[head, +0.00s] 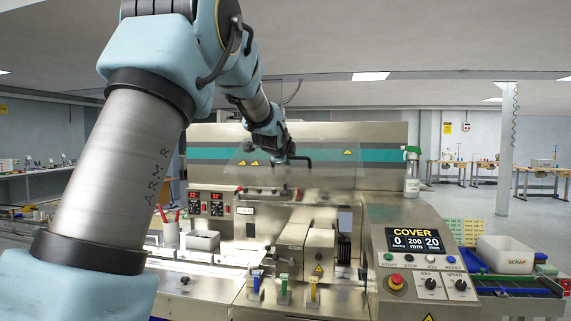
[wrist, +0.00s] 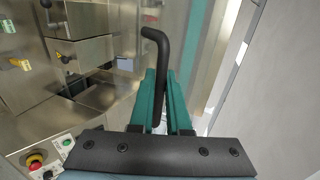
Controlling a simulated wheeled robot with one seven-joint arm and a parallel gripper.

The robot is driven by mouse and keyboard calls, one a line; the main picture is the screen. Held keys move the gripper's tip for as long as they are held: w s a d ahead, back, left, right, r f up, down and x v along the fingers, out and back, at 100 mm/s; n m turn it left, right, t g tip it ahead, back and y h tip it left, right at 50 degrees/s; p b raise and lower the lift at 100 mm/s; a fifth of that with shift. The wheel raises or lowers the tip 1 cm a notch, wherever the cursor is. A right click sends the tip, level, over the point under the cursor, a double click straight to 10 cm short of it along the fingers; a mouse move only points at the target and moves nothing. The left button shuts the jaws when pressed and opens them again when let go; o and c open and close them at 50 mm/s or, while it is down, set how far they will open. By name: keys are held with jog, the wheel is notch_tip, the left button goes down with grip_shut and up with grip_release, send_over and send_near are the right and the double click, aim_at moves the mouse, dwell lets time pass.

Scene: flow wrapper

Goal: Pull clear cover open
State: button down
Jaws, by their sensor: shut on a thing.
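The clear cover (head: 325,174) is a see-through panel with yellow warning labels, above the middle of the flow wrapper (head: 380,185). It looks raised and tilted, but its exact angle is hard to tell. Its black bar handle (head: 301,159) sticks out beside my gripper (head: 283,157). In the wrist view the handle (wrist: 157,45) runs down between the teal fingers of my gripper (wrist: 160,100), which are shut on it. The bent upper end of the handle shows past the fingers. My arm hides the left part of the machine in the head view.
The control panel (head: 415,242) at the front right shows "COVER" on its screen, above a red stop button (head: 396,282). A spray bottle (head: 412,172) stands on the machine's right. A white scrap bin (head: 506,255) is farther right. Metal housings lie below the cover.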

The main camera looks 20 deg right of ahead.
jog(key=shift+f, duration=0.1)
jog(key=c, duration=0.9)
grip_release()
jog(key=shift+s, duration=0.1)
jog(key=shift+s+a+b, duration=0.2)
jog(key=shift+s+b, duration=0.15)
jog(key=shift+b, duration=0.15)
jog(key=shift+b+v, duration=3.05)
jog(key=shift+v, duration=2)
jog(key=shift+w, duration=0.1)
